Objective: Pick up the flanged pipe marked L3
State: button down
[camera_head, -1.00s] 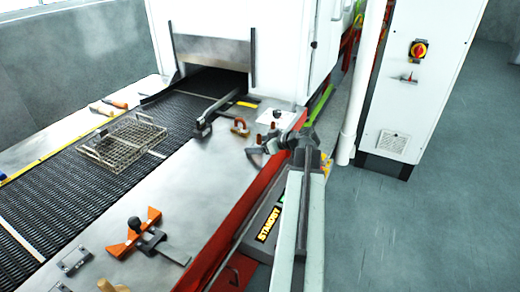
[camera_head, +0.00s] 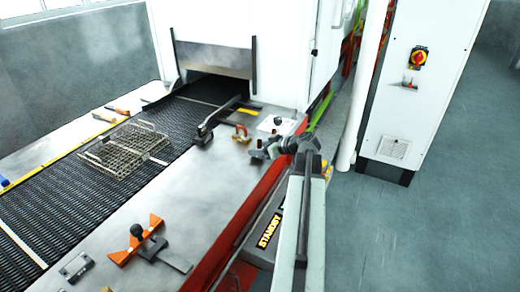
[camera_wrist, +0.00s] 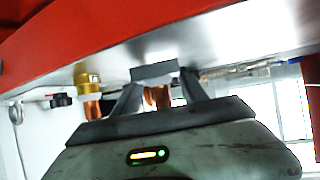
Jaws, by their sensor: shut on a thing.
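My gripper (camera_head: 262,149) is over the right side of the metal table beside the belt, near the red edge. In the wrist view its two fingers (camera_wrist: 157,88) are shut on a copper-coloured pipe (camera_wrist: 156,97), which shows between them. A flat grey plate spans the fingertips there. In the head view the held pipe is small and mostly hidden by the fingers. No L3 mark is readable. A brass and copper fitting (camera_wrist: 88,88) stands to the left in the wrist view, apart from the fingers. Another copper and brass piece (camera_head: 242,134) sits behind my gripper in the head view.
A wire basket (camera_head: 125,150) lies on the dark mesh belt (camera_head: 60,195). A dark-knobbed fitting (camera_head: 277,121) stands near a white sheet behind my gripper. An orange bracket tool (camera_head: 130,251) lies on the near table. A white cabinet (camera_head: 425,70) stands right; the floor is open.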

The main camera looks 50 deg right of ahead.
aim_at(259, 142)
notch_tip(259, 142, up, 3)
jog(key=shift+r+p, duration=0.1)
jog(key=shift+p, duration=1.05)
jog(key=s, duration=1.6)
jog(key=shift+r, duration=0.25)
